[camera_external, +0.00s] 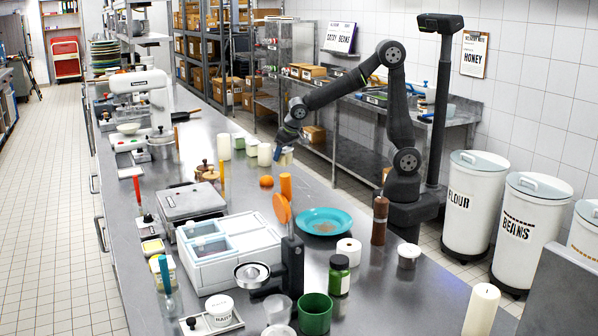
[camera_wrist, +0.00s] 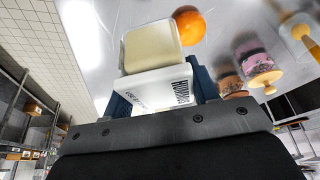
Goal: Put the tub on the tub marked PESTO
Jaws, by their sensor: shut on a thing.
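My gripper (camera_wrist: 162,95) is shut on a tub (camera_wrist: 150,48) with a pale, cream-coloured body and a white face carrying dark lettering, too skewed to read surely. The dark blue fingers sit on either side of it. In the external view my gripper (camera_external: 281,151) and the held tub (camera_external: 287,158) are near the far side of the counter; I cannot tell whether the tub touches it. A tub with yellow contents (camera_external: 152,247) and a similar one (camera_external: 160,272) stand at the front left. No label reading PESTO is legible, so I cannot tell which tub bears it.
An orange (camera_external: 266,181) lies near the held tub. Pale cylinders (camera_external: 265,155) stand just left of my gripper. A turquoise plate (camera_external: 324,221), a white lidded container (camera_external: 228,250) and a pepper mill (camera_external: 380,220) occupy the nearer counter.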

